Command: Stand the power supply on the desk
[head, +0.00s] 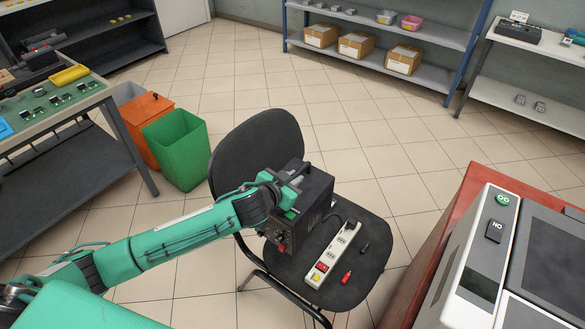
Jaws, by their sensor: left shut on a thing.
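The power supply (316,200) is a black box with a dark front carrying small red terminals. It is over the chair's seat, in front of the backrest; I cannot tell whether it rests on the seat or hangs just above it. My left gripper (290,187) reaches in from the left and is shut on the top of the power supply, hiding part of it. My right gripper is not in view. A red-topped surface (458,212) at the right, perhaps the desk, carries a grey machine (480,262).
The black chair (365,215) also holds a white power strip (334,254), a red plug (346,277) and a dark plug (364,248). A green bin (178,150) and an orange bin (147,110) stand left. A workbench (50,115) is far left. Tiled floor behind the chair is clear.

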